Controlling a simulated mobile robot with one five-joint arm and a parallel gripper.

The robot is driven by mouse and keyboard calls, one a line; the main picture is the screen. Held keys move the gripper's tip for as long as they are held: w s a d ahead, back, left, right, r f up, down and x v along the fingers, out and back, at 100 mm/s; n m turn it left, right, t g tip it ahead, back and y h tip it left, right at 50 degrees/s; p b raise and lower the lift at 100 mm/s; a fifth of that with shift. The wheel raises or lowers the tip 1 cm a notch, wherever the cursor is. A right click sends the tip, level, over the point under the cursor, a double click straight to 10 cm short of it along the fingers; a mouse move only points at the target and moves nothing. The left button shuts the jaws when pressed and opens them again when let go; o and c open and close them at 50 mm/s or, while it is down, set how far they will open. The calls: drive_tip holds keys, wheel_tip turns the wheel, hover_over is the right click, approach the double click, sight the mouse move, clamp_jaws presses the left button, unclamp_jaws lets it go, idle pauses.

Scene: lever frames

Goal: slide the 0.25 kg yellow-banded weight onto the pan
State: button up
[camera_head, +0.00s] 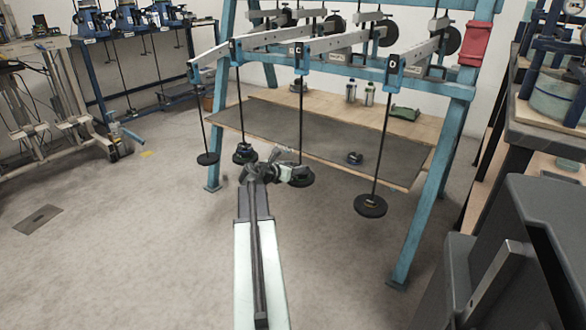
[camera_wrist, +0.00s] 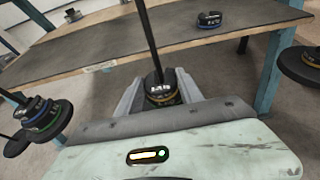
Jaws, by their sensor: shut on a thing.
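My gripper (camera_head: 280,170) is beside the lower end of the hanging rod (camera_head: 302,120) under lever C. In the wrist view my gripper (camera_wrist: 160,97) is shut on a dark round weight with a yellow band (camera_wrist: 163,98) and pale marking on top. The black rod (camera_wrist: 149,40) comes down to the weight's top; I cannot tell whether it sits in the slot. The round black pan (camera_head: 303,183) shows at the rod's foot in the head view, partly behind my gripper. In the wrist view the weight and gripper hide it, so contact cannot be told.
Another hanger (camera_head: 244,155) on the left carries stacked weights, with green and yellow bands in the wrist view (camera_wrist: 42,118). Hanger D's pan (camera_head: 370,206) is at right. A blue-banded weight (camera_wrist: 209,19) lies on the bench (camera_head: 400,168) behind. Blue frame legs (camera_head: 432,190) flank the area.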

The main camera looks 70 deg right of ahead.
drive_tip(key=shift+s+d, duration=0.25)
drive_tip(key=shift+d, duration=0.5)
drive_tip(key=shift+s+d, duration=0.15)
drive_tip(key=shift+d, duration=0.5)
drive_tip(key=shift+f+b, duration=0.5)
idle(0.4)
drive_tip(key=o, duration=1.4)
drive_tip(key=shift+o, duration=0.2)
drive_tip(key=shift+a+r, duration=0.1)
drive_tip(key=shift+a, duration=0.05)
drive_tip(key=p+v, duration=0.2)
drive_tip(key=v, duration=0.4)
drive_tip(key=shift+a, duration=0.35)
